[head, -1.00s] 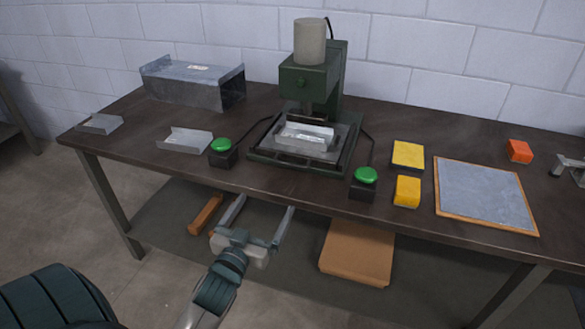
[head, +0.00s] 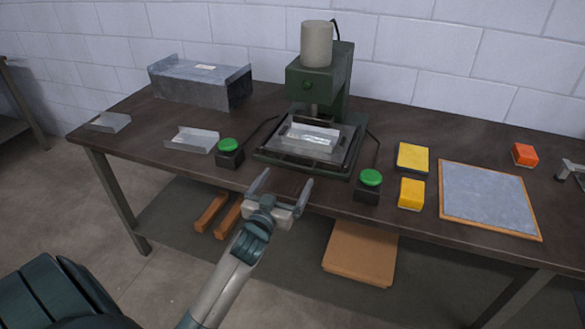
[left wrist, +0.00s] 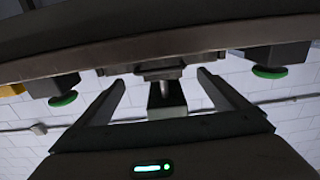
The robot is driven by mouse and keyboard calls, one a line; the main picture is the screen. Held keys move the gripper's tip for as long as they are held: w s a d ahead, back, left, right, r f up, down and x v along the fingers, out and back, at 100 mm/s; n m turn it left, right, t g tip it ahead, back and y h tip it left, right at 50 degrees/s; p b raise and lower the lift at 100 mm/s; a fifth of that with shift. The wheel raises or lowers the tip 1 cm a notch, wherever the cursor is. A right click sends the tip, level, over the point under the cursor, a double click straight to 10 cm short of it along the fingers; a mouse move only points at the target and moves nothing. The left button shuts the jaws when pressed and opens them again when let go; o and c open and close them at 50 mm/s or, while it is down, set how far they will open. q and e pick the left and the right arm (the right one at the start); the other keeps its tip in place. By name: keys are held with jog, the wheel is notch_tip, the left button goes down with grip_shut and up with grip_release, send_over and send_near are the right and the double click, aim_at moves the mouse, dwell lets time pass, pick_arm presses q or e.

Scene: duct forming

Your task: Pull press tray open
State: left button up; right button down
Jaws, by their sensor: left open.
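The dark green press (head: 322,75) stands at the back middle of the table. Its dark press tray (head: 347,158) lies low at its front, with a bar along the front edge. A silver folded sheet-metal piece (head: 312,137) sits on the tray under the ram. My left gripper (head: 287,182) is open and empty at the table's front edge, just in front of the tray and apart from it in the head view. In the left wrist view the open fingers (left wrist: 158,88) point toward the press, which appears upside down. My right gripper is not in view.
Green-topped buttons stand left (head: 229,152) and right (head: 369,184) of the tray. Left are a bent metal piece (head: 192,140) and a galvanized duct (head: 200,82). Right are yellow blocks (head: 412,157) and a grey wood-edged panel (head: 488,198). The table's front edge (head: 330,205) is near the gripper.

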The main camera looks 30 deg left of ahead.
pick_arm(q)
jog(key=x, duration=0.4)
jog(key=shift+w+p, duration=0.3)
jog(key=shift+w, duration=0.1)
jog(key=shift+w+a, duration=0.15)
jog(key=shift+w, duration=0.3)
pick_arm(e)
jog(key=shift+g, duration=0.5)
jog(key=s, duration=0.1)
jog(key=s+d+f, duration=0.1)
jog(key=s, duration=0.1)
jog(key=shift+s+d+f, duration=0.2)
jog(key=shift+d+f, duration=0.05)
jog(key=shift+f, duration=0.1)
